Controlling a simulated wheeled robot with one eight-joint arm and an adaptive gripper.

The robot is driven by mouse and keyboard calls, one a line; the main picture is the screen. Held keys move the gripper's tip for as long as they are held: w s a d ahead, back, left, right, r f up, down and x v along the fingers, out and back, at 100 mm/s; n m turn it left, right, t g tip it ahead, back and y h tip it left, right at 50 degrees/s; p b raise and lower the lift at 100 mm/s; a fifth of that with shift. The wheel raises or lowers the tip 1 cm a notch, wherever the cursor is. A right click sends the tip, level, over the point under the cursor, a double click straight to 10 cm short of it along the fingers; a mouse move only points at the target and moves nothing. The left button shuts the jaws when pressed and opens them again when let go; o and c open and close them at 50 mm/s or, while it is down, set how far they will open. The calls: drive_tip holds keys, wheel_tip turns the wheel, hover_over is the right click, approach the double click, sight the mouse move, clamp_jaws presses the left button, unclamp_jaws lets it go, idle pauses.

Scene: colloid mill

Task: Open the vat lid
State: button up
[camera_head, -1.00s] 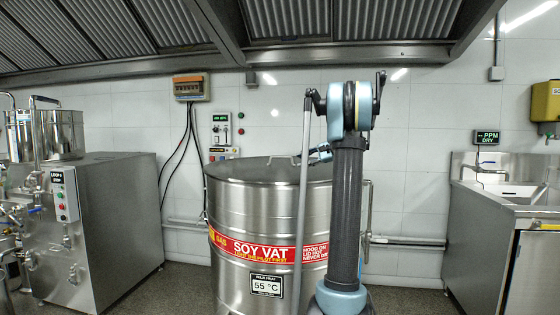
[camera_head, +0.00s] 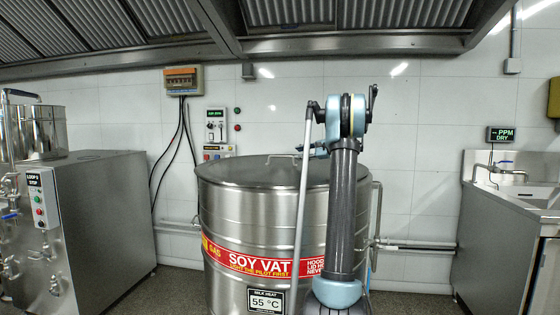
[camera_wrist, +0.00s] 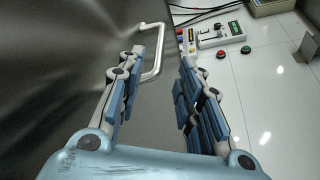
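The steel soy vat (camera_head: 225,215) stands ahead of me with a red "SOY VAT" band. Its flat round lid (camera_head: 235,172) lies shut on top. The lid handle (camera_head: 283,157) rises from the lid; in the wrist view the U-shaped handle (camera_wrist: 158,52) stands just past the tip of the left finger. My gripper (camera_wrist: 163,62) is open and empty, with the lid surface (camera_wrist: 50,60) filling the left of that view. In the head view my gripper (camera_head: 319,151) shows small at the lid's right part, largely hidden by my arm.
A steel machine (camera_head: 100,210) stands left, with floor between it and the vat. A sink unit (camera_head: 500,240) stands right. A control panel (camera_head: 215,128) is on the wall behind, also in the wrist view (camera_wrist: 211,38). The extractor hood (camera_head: 290,44) hangs overhead.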

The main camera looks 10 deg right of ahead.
sight(284, 156)
drive_tip(key=x, duration=1.2)
drive_tip(key=shift+w+a, duration=0.15)
drive_tip(key=shift+a, duration=0.15)
clamp_jaws()
